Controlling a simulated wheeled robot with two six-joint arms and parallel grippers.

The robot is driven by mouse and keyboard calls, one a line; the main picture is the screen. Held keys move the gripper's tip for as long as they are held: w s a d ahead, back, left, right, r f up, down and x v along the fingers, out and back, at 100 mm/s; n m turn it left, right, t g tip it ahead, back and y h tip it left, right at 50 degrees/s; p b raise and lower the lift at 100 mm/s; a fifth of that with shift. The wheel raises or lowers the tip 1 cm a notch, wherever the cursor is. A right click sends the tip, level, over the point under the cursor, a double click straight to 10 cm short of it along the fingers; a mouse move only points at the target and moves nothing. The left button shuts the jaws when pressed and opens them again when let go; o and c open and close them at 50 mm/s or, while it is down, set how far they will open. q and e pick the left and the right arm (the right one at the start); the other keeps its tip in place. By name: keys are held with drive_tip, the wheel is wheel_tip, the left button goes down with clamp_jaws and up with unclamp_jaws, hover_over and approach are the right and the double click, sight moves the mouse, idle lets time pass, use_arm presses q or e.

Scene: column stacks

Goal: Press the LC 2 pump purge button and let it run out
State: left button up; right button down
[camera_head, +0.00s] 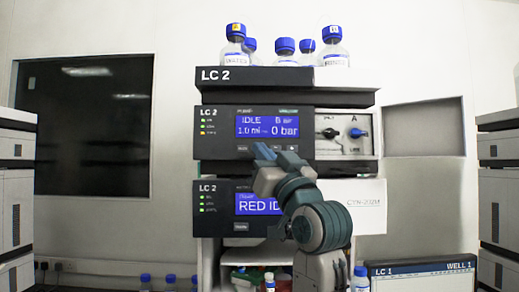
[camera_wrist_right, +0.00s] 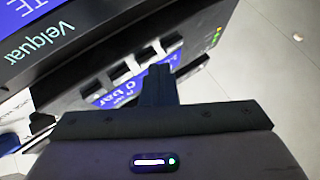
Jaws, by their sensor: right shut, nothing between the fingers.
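The LC 2 pump module (camera_head: 222,143) is the upper unit of the middle stack. Its blue screen (camera_head: 267,126) reads IDLE, with 0 bar. A row of small buttons (camera_head: 242,149) runs below the screen, with labels too small to read; it also shows in the right wrist view (camera_wrist_right: 155,48). My right gripper (camera_head: 262,151) is shut and empty, its tips right at this button row, hiding part of it. In the right wrist view, its fingers (camera_wrist_right: 158,78) overlap the panel's lower screen area. I cannot tell whether they touch a button. My left gripper is out of view.
Blue-capped bottles (camera_head: 236,50) stand on top of the stack. Below the pump is another LC 2 unit (camera_head: 212,220) with a screen partly hidden by my arm. Right of the pump screen are a black knob and a blue knob (camera_head: 356,133). An LC 1 monitor (camera_head: 423,268) stands lower right.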

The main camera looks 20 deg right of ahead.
drive_tip(key=shift+w+d, duration=0.1)
drive_tip(key=shift+w, duration=0.15)
drive_tip(key=shift+s, duration=0.2)
idle(0.4)
drive_tip(key=shift+s+a, duration=0.3)
drive_tip(key=shift+s, duration=0.3)
drive_tip(key=s, duration=0.2)
drive_tip(key=s+a, duration=0.1)
drive_tip(key=s, duration=0.1)
drive_tip(key=shift+s+a, duration=0.15)
drive_tip(key=shift+s, duration=0.25)
drive_tip(key=shift+f, duration=0.1)
idle(0.6)
